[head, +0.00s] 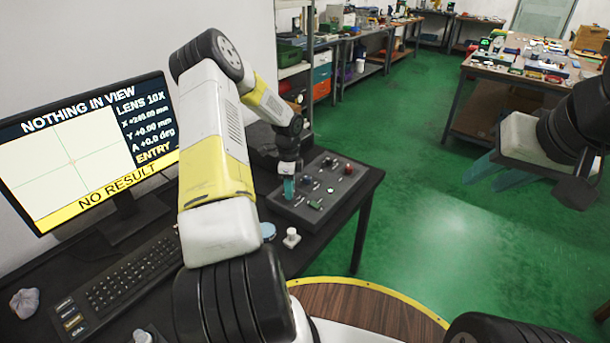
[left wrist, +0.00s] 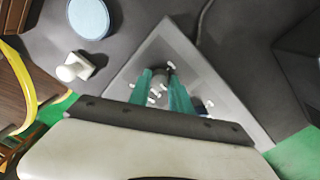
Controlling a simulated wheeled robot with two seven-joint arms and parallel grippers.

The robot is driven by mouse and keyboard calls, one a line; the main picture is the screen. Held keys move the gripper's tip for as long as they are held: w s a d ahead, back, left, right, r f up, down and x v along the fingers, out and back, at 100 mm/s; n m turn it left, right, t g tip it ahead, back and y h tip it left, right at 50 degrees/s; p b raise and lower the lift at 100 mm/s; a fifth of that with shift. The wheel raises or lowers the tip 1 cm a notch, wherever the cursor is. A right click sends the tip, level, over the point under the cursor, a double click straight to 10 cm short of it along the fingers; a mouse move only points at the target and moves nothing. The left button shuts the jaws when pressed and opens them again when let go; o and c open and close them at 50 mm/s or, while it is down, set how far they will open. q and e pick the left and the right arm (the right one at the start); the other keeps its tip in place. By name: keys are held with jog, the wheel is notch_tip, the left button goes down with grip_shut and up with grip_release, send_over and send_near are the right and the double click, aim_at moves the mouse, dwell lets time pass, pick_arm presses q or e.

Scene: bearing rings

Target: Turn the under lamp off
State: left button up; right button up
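A dark control panel (head: 322,200) with several small switches, a green piece and red knobs lies on the desk. Which control belongs to the under lamp cannot be read, and no lamp is clearly seen. My left gripper (head: 289,187) is over the panel's left part, fingers pointing down. In the left wrist view its teal fingers (left wrist: 160,82) stand a little apart, over small white levers on the grey panel (left wrist: 150,50); whether they touch one cannot be told. My right gripper (head: 500,172) hangs over the floor at the right, its fingers apart and empty.
A monitor (head: 85,145) reads "NOTHING IN VIEW" and "NO RESULT". A keyboard (head: 120,280) lies before it. A white knob-shaped piece (head: 291,238) and a blue disc (head: 268,231) lie near the panel's front. The green floor (head: 420,210) at right is clear.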

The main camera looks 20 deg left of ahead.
pick_arm(q)
jog(key=shift+n, duration=0.3)
grip_shut()
jog(key=n, duration=0.8)
jog(key=shift+n, duration=0.4)
jog(key=n, duration=0.4)
jog(key=shift+n, duration=0.3)
jog(key=shift+n+t, duration=0.3)
jog(key=shift+n, duration=2)
jog(key=o, duration=1)
grip_release()
